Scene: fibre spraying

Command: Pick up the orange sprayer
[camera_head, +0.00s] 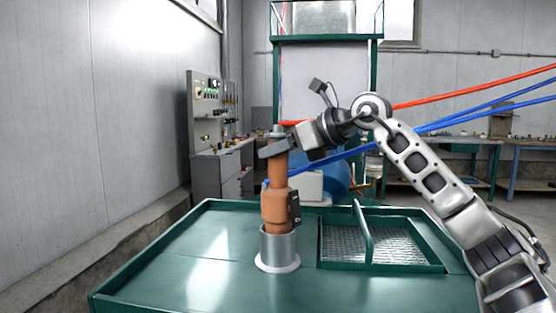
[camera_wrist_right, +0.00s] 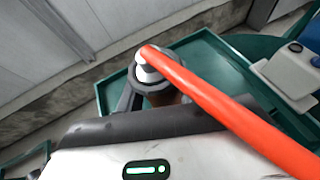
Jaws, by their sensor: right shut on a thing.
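The orange sprayer (camera_head: 275,205) stands upright with its lower end in a grey metal cup holder (camera_head: 278,250) on the green table. A red hose and a blue hose run from it to the right. My right gripper (camera_head: 276,147) is shut around the sprayer's upper part, just below its top. In the right wrist view the sprayer's grey top (camera_wrist_right: 152,68) shows beyond the gripper, and the red hose (camera_wrist_right: 215,100) crosses in front. The fingertips are mostly hidden there. My left gripper is not in view.
The green table (camera_head: 190,270) has a raised rim and is clear on the left. A metal grate with a green handle (camera_head: 365,235) lies right of the holder. A white container (camera_head: 305,185) and blue tank (camera_head: 335,180) stand behind. A control cabinet (camera_head: 207,110) stands at the back left.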

